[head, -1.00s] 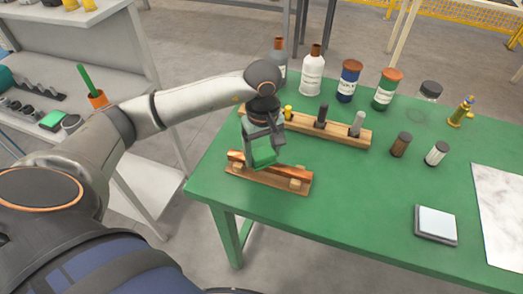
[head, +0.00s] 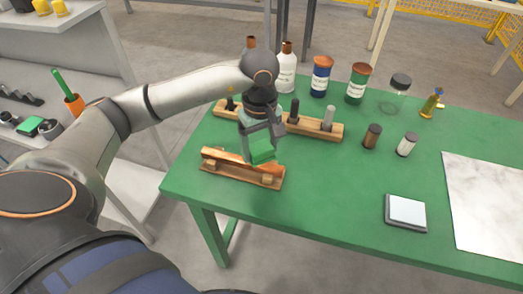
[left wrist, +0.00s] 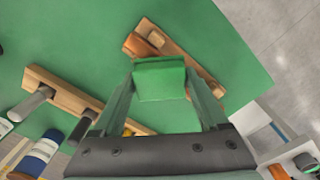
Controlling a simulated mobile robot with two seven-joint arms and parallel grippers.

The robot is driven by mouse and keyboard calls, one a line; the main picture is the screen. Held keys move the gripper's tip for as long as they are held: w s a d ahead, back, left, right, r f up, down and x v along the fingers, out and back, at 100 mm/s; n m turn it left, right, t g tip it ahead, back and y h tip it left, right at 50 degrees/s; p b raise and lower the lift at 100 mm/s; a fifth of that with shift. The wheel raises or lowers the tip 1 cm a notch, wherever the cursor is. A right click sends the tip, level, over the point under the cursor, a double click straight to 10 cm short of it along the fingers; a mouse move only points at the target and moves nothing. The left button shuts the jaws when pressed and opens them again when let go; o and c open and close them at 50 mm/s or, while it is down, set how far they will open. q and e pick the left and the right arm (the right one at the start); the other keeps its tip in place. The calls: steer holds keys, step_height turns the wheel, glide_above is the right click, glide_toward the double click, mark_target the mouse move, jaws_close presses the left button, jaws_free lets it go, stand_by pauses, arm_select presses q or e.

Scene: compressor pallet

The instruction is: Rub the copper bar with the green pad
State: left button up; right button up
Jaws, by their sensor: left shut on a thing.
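My left gripper (head: 262,143) is shut on the green pad (head: 263,151), a small block held over the right half of the copper bar (head: 225,156). The bar lies across a wooden stand (head: 240,178) near the table's left front edge. The pad hides part of the bar; I cannot tell whether they touch. In the left wrist view the pad (left wrist: 160,80) sits between the fingertips. The bar's reddish end (left wrist: 134,46) and the stand (left wrist: 170,45) show beyond it. My right gripper is not in view.
On the green table (head: 330,190), a wooden rack (head: 315,130) with upright tools stands just behind the gripper. Several bottles and jars line the back. A square pale-topped device (head: 405,212) and a marbled sheet (head: 490,205) lie to the right. The front middle is clear.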

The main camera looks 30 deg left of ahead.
arm_select(q)
step_height(320, 180, up, 2)
steer(key=shift+p, duration=0.4)
steer(key=shift+r, duration=0.4)
steer(key=shift+r+p, duration=0.95)
steer(key=shift+r, duration=0.35)
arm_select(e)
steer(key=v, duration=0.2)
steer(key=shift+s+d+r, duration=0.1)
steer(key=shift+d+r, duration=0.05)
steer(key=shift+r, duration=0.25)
